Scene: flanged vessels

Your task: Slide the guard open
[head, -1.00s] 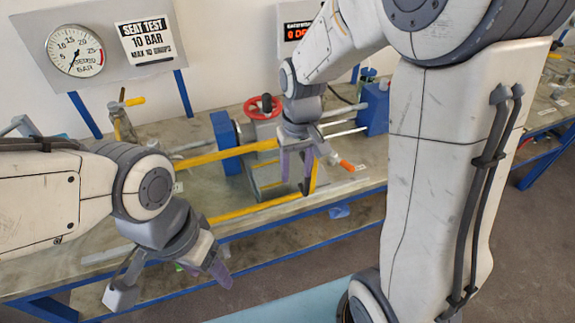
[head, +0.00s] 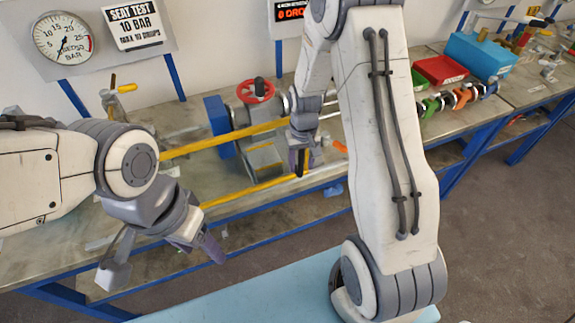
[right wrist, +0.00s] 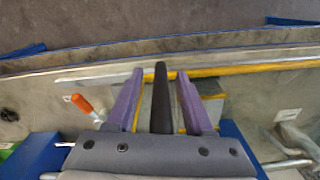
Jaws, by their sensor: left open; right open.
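The guard shows in the head view as a yellow-edged frame (head: 225,138) in front of the grey vessel (head: 262,158) on the bench. An upright black bar (right wrist: 160,100), apparently its handle, shows in the right wrist view. My right gripper (head: 300,163) is at the right end of the guard. In the right wrist view its purple fingers (right wrist: 160,82) stand open on either side of the black bar, with a gap visible on each side. My left gripper (head: 160,262) is open and empty in front of the bench's left part.
A red handwheel (head: 255,90) tops the vessel, and a blue flange block (head: 219,127) stands to its left. An orange-handled lever (right wrist: 82,103) lies near my right gripper. Red (head: 440,69) and blue (head: 482,55) bins stand farther right. A pressure gauge (head: 62,38) hangs at the back left.

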